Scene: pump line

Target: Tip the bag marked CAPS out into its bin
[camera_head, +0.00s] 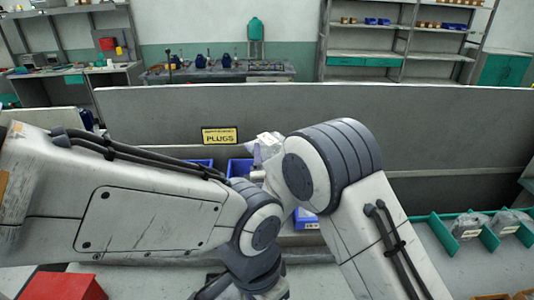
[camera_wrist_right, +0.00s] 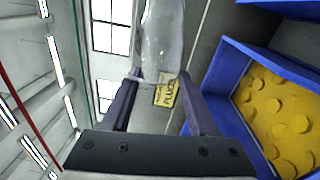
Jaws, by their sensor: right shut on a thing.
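In the right wrist view, my right gripper (camera_wrist_right: 160,80) is shut on the top of a clear plastic bag (camera_wrist_right: 162,35). The view is rolled well over, with the ceiling at the left. A blue bin (camera_wrist_right: 222,78) holding yellow round pieces lies to the right of the fingers, apart from the bag. In the head view, the pale bag (camera_head: 268,145) shows behind my right arm, above the blue bins (camera_head: 240,167). The bag's marking cannot be read, and its contents are unclear. My left arm bends down at the centre, and its jaws are not seen.
A yellow sign reading PLUGS (camera_head: 220,135) is on the grey panel (camera_head: 400,125) behind the bins. Other clear bags (camera_head: 468,226) lie between green dividers (camera_head: 440,232) at the right. A red box (camera_head: 60,286) is at the lower left.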

